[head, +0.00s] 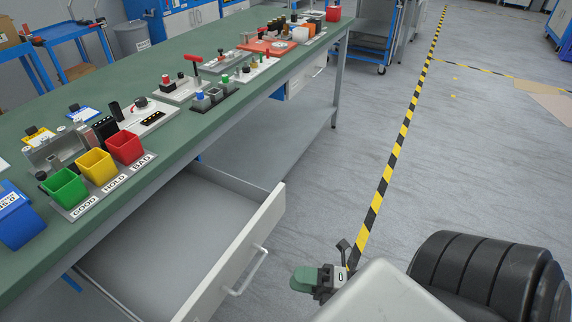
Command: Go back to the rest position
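My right gripper (326,277) is at the bottom centre of the head view, over the floor to the right of the open drawer (240,262). It is apart from the drawer's front and handle in the picture. A rounded green piece shows at its tip; I cannot tell whether this is part of the gripper or something held. The finger gap is not clear. My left gripper is not in view.
The green workbench (158,155) runs from lower left to the top. Green (66,187), yellow (96,166) and red (125,146) bins stand on it behind GOOD, HOLD and BAD labels. Open floor (335,165) with a yellow-black stripe (401,137) lies to the right.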

